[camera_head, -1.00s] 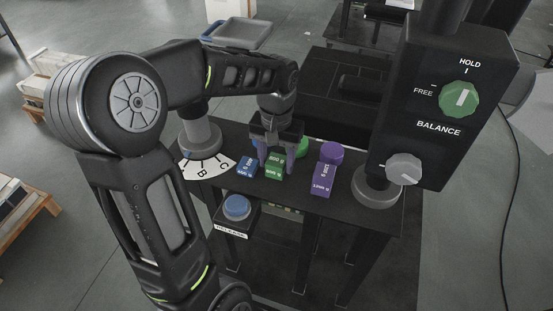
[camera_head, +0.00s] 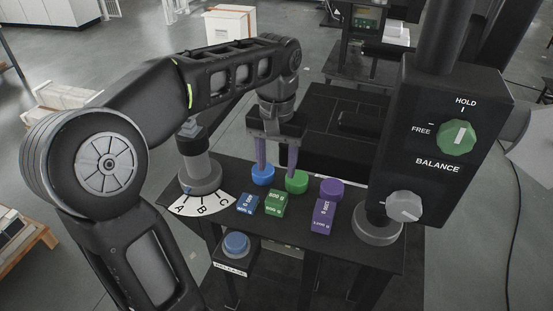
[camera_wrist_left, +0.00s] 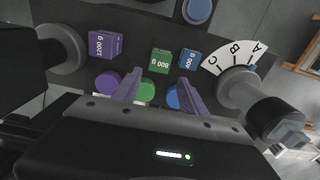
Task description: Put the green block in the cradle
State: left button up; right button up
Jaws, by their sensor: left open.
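The green block (camera_head: 276,204), marked 800 g, stands on the black table between a blue block (camera_head: 247,204) and a purple block (camera_head: 323,216). It also shows in the left wrist view (camera_wrist_left: 160,62). My left gripper (camera_head: 277,168) is open and empty. Its two purple fingers point down behind the green block in the head view, apart from it, near the blue and green round pieces. In the wrist view its fingertips (camera_wrist_left: 160,84) lie to either side of the green block's line. I cannot make out the cradle. My right gripper is not in view.
Behind the blocks are blue (camera_head: 263,175), green (camera_head: 297,181) and purple (camera_head: 332,188) round pieces. A dial plate (camera_head: 203,203) marked A, B, C lies left, a blue release button (camera_head: 236,243) in front. The balance panel (camera_head: 440,150) with its green knob stands right.

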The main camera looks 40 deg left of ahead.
aim_at(277, 197)
pick_arm(q)
jog(key=shift+r, duration=0.45)
jog(key=shift+o, duration=1.2)
jog(key=shift+r+p, duration=0.15)
jog(key=shift+p, duration=0.15)
jog(key=shift+o, duration=0.6)
jog(key=shift+s+f+m+p, duration=0.3)
jog(key=shift+f+m+p, duration=0.15)
jog(key=shift+f+m, duration=0.45)
notch_tip(277, 197, down, 2)
jog(key=m, duration=0.7)
jog(key=shift+f+m+p, duration=0.1)
jog(key=shift+m+p, duration=0.2)
jog(key=m, duration=0.2)
jog(key=f+m, duration=0.1)
jog(key=m, duration=0.2)
jog(key=shift+w+f, duration=0.1)
jog(key=m, duration=0.3)
jog(key=shift+w+m, duration=0.25)
jog(key=shift+m, duration=0.05)
